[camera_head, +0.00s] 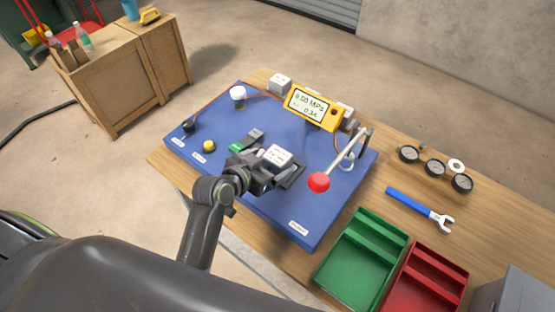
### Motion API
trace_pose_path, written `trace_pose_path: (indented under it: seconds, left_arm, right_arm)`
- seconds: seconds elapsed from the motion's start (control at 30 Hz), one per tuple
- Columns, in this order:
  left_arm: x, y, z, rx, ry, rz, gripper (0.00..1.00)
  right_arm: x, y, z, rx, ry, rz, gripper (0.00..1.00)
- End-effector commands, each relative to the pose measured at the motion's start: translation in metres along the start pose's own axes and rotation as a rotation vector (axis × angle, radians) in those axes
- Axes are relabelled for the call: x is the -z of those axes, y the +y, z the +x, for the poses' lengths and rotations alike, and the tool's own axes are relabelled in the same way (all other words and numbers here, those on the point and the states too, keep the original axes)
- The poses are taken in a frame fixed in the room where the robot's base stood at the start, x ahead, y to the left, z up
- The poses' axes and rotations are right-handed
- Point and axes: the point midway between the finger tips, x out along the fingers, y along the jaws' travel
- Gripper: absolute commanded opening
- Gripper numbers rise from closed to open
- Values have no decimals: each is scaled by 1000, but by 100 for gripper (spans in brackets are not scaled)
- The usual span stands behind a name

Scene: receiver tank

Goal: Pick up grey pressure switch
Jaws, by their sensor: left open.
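A small light grey block with a printed face (279,155), which looks like the grey pressure switch, is at the middle of the blue board (310,222). My left gripper (284,172) is right at this block, on its near side, with jaws open. The fingers partly cover the block's lower part, and I cannot tell whether they touch it. My right gripper is not in view.
A yellow gauge (314,107) reading 0.00 MPa and a red-knobbed lever (319,183) stand on the board. A green tray (362,255), a red tray (425,280), a blue wrench (420,208) and round dials (435,168) lie to the right on the wooden table.

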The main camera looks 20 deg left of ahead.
Motion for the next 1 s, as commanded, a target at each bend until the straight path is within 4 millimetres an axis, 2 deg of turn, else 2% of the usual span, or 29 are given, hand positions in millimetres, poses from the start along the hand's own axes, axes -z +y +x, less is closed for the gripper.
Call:
trace_pose_path:
  seconds: [0.4, 0.77, 1.0]
  left_arm:
    - [2, 1, 43, 0, 0, 0, 89]
    - [1, 0, 50, 1, 0, -1, 89]
    - [1, 0, 50, 1, 0, -1, 59]
  right_arm:
    - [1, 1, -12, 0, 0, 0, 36]
    - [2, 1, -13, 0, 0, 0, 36]
    - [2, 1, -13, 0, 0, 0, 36]
